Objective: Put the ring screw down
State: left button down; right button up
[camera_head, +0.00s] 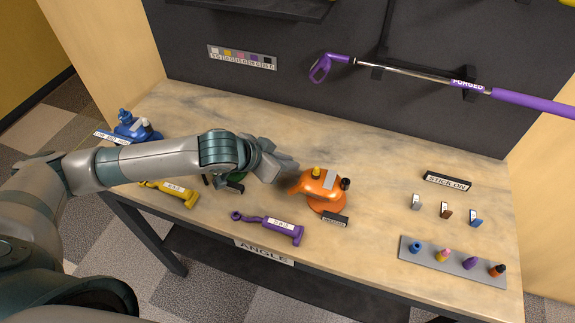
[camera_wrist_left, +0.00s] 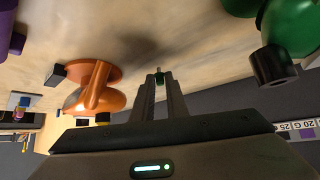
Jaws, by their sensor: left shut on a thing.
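My left gripper (camera_head: 286,170) reaches over the wooden table (camera_head: 375,160) from the left, close to the left side of the orange device. In the left wrist view its fingertips (camera_wrist_left: 159,80) are closed on a small dark green piece with a thin grey tip, which I take to be the ring screw (camera_wrist_left: 159,74). The piece is hidden in the head view. I cannot tell whether it touches the table. My right gripper is not in view.
The orange device (camera_head: 320,188) stands right of the gripper. A green device (camera_wrist_left: 290,28) is partly hidden behind my arm. Yellow (camera_head: 172,192) and purple (camera_head: 268,226) tools lie near the front edge. A purple club (camera_head: 420,75) hangs above. Small caps stand on a grey strip (camera_head: 430,258).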

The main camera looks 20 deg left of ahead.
pick_arm(q)
notch_tip(320, 180, up, 9)
jog(key=b, duration=0.1)
jog(key=shift+f, duration=0.2)
dwell(0.7)
